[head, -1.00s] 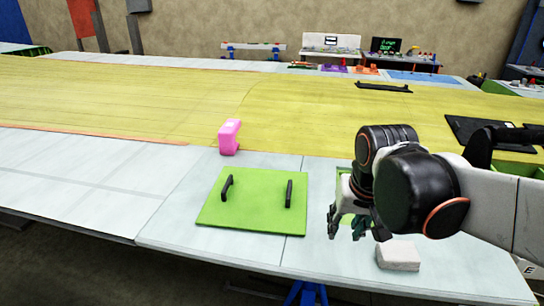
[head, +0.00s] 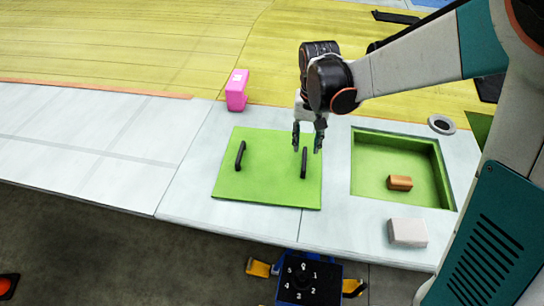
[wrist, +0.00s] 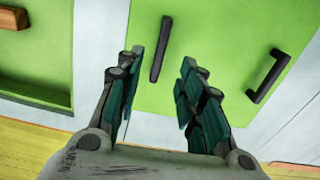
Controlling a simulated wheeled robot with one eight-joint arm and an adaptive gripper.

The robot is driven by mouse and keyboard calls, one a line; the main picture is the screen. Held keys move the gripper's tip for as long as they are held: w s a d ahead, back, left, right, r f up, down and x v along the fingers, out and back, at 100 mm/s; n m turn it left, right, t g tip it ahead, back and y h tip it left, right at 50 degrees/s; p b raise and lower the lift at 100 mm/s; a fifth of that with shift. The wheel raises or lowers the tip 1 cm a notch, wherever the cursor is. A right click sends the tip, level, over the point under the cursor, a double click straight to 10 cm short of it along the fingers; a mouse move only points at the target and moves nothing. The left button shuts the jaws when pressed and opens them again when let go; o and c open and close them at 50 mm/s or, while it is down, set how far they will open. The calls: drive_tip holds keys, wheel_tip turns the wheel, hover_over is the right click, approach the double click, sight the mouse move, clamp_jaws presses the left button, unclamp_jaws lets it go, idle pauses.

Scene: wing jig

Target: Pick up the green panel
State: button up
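The green panel (head: 268,178) lies flat on the white work surface, with two black handles standing on it, a left handle (head: 240,156) and a right handle (head: 304,163). My gripper (head: 307,148) is above the panel's right part, pointing down close to the right handle.
A green-lined recess (head: 366,180) right of the panel holds an orange-brown block (head: 400,183). A pink object (head: 237,90) stands behind the panel. The surface left of the panel is clear.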

sight(305, 158)
wheel_tip(305, 158, down, 8)
drive_tip(key=shift+f+b, duration=0.15)
drive_tip(key=shift+b, duration=0.15)
drive_tip(key=shift+c, duration=0.2)
clamp_jaws()
